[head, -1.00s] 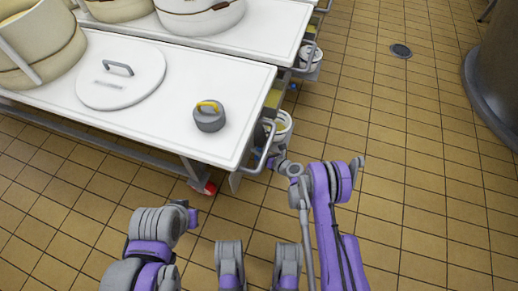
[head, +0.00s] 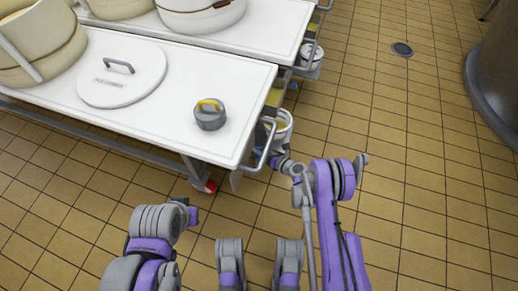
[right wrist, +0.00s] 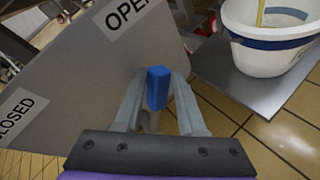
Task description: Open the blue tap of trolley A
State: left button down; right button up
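The blue tap handle (right wrist: 158,88) stands upright in the right wrist view, in front of a grey plate (right wrist: 85,80) marked OPEN and CLOSED. The handle is nearer the OPEN label. My right gripper (right wrist: 157,90) is open, one finger on each side of the handle, with small gaps showing. In the head view my right gripper (head: 272,161) is low at the end of the nearer white trolley (head: 180,140), where my wrist partly hides the tap. No letter shows on the trolley.
A white bucket (right wrist: 268,38) stands on a grey shelf (right wrist: 240,85) right of the tap. A metal rail (head: 262,150) runs at the trolley's end. A second trolley (head: 265,35) stands behind.

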jog(key=p+v, duration=0.1)
jog(key=v, duration=0.8)
jog(key=shift+s+d+p, duration=0.15)
jog(key=shift+p, duration=0.2)
jog(key=shift+r, duration=0.1)
